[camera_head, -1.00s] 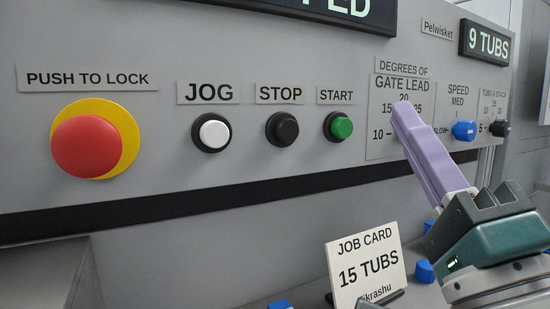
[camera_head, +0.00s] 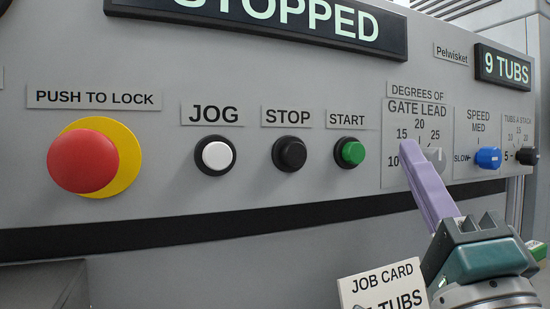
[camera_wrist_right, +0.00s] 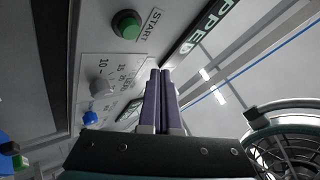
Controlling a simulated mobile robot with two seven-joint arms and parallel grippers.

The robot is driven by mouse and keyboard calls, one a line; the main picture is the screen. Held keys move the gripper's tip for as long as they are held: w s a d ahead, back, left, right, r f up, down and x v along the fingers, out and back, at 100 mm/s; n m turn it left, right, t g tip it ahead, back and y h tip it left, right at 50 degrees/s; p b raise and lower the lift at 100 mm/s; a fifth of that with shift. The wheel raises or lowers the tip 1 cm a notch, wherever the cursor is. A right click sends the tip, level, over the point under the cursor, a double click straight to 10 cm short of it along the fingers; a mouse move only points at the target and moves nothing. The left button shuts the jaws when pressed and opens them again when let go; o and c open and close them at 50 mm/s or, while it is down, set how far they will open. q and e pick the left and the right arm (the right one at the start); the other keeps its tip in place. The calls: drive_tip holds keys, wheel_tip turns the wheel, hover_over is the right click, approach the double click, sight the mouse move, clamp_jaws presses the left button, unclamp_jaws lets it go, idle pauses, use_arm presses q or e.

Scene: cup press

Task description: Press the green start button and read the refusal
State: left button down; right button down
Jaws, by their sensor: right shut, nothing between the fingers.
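The green START button (camera_head: 352,152) sits in a black ring under a START label, right of the black STOP button (camera_head: 290,153). It also shows at the top of the right wrist view (camera_wrist_right: 126,25). The upper display (camera_head: 290,22) reads STOPPED, its top cut off by the frame. My right gripper (camera_head: 407,150) is shut and empty. Its purple fingers are in front of the gate lead dial, right of the green button and apart from it. In the right wrist view the two fingers (camera_wrist_right: 160,75) lie together. My left gripper is not in view.
A red push-to-lock button (camera_head: 83,161) on a yellow disc and a white JOG button (camera_head: 215,156) are at left. A blue speed knob (camera_head: 488,158) and a black stack knob (camera_head: 527,155) are at right. A small display (camera_head: 503,68) reads 9 TUBS. A job card (camera_head: 385,285) stands below.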

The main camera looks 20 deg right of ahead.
sight(354, 153)
drive_tip(key=w+b, duration=0.1)
drive_tip(key=w, duration=0.4)
drive_tip(key=shift+w+a, duration=0.1)
drive_tip(key=shift+a, duration=0.05)
drive_tip(key=shift+y, duration=0.3)
idle(0.3)
idle(0.8)
idle(0.5)
drive_tip(key=shift+w+b, duration=0.3)
drive_tip(key=shift+w, duration=0.15)
